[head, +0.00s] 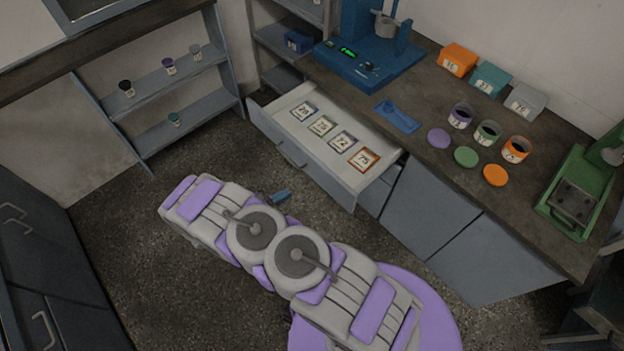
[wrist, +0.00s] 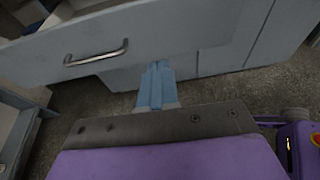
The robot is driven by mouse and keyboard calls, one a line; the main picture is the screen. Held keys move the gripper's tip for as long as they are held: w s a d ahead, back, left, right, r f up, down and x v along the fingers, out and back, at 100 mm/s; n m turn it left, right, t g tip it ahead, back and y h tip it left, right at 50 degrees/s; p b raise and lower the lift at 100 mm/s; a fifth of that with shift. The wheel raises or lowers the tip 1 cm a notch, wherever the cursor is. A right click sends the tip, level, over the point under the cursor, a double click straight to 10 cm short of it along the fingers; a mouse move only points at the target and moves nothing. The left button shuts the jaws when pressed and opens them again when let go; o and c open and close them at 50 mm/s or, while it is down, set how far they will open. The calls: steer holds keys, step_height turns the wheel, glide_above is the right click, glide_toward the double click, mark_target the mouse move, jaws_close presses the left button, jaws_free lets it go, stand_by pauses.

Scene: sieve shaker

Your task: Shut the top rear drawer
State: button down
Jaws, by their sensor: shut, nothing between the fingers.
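The top drawer (head: 270,113) is pulled out from the counter in the head view, with several numbered square cards lying in it. Its front and metal handle (wrist: 97,54) fill the upper part of the wrist view. My gripper's blue fingers (wrist: 156,84) are shut and empty, pointing at the drawer front just right of and below the handle. I cannot tell whether they touch it. In the head view the gripper tip (head: 281,196) shows small and low, in front of the drawer, partly hidden by my arm.
The counter (head: 425,165) carries a blue machine (head: 365,55), a blue scoop (head: 397,116), open jars with lids beside them, small boxes and a green device (head: 580,190). Shelves (head: 170,90) stand at the left. Dark cabinets (head: 45,265) line the far left. Floor is clear between.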

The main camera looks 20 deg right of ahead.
steer(key=f, duration=0.1)
steer(key=b, duration=0.3)
glide_toward(319, 175)
steer(key=x, duration=0.5)
steer(key=shift+s+d+f, duration=0.1)
steer(key=shift+d+f, duration=0.1)
steer(key=shift+d, duration=0.1)
steer(key=shift+w+d+n, duration=0.25)
steer(key=shift+d+n, duration=0.05)
steer(key=shift+d, duration=0.1)
